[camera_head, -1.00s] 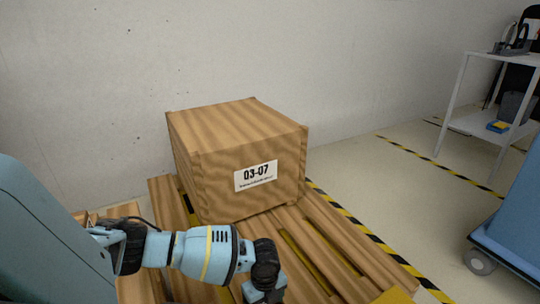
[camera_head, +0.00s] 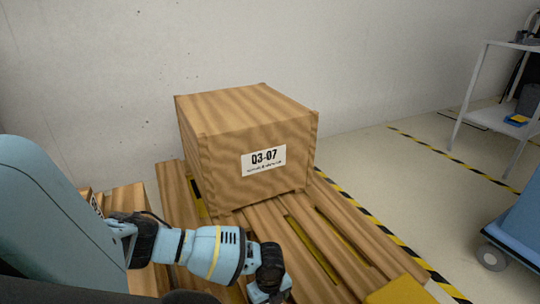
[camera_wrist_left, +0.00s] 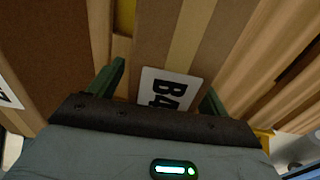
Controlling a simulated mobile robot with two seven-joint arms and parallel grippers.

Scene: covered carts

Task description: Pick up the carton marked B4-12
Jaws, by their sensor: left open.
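In the left wrist view, a brown carton face (camera_wrist_left: 165,45) carries a white label (camera_wrist_left: 170,85) reading "B4"; the rest of its marking is hidden behind my gripper. My left gripper (camera_wrist_left: 163,78) is open, its two green fingers on either side of the label. I cannot tell whether the fingers touch the carton. In the head view, my left wrist is at the bottom edge and its fingers are not visible; I cannot make out the B4 carton there. My right gripper is not in view.
Part of another wooden item (camera_head: 122,197) shows behind my left arm. A white shelf (camera_head: 480,100) and a blue cart (camera_head: 520,235) stand right. Floor between is clear.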

